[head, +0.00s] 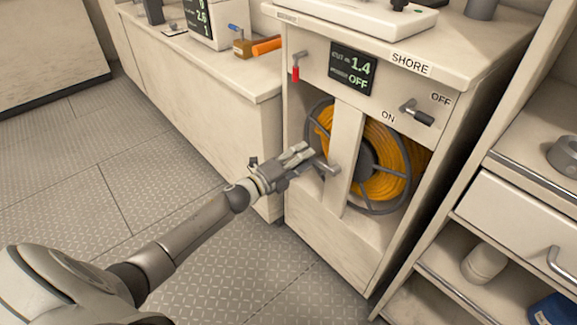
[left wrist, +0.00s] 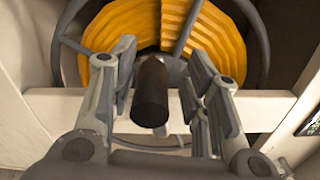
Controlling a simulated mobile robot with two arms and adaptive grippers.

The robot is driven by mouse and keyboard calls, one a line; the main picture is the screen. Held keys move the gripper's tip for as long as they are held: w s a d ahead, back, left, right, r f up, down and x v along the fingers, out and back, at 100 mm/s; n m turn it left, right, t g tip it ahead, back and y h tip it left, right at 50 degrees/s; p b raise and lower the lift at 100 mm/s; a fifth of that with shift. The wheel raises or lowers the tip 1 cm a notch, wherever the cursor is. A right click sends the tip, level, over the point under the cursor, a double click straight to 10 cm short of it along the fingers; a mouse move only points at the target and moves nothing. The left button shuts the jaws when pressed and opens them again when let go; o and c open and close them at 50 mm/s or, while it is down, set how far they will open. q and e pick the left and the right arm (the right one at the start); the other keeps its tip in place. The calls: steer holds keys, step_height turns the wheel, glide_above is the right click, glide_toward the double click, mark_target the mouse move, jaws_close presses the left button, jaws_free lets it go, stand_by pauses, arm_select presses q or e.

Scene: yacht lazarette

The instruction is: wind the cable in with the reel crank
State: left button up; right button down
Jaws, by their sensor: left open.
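The cable reel (head: 350,160) sits inside a cabinet, wound with orange cable (head: 400,165), behind a vertical post. The reel crank (head: 327,167) sticks out in front of the post. My left gripper (head: 310,158) is just left of the crank handle in the head view. In the left wrist view the dark crank handle (left wrist: 151,92) stands between the open fingers of my left gripper (left wrist: 160,85), with gaps showing on both sides. The orange cable (left wrist: 130,28) fills the reel behind it. My right gripper is not in view.
The cabinet front (head: 320,225) carries a display reading 1.4 and OFF (head: 351,69), a red-handled lever (head: 296,68) and an ON/OFF shore switch (head: 417,112). A shelf unit with a drawer (head: 520,222) stands close on the right. The floor (head: 100,160) at left is clear.

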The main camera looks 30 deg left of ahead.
arm_select(q)
steer(key=v, duration=1.1)
steer(key=shift+s, duration=0.3)
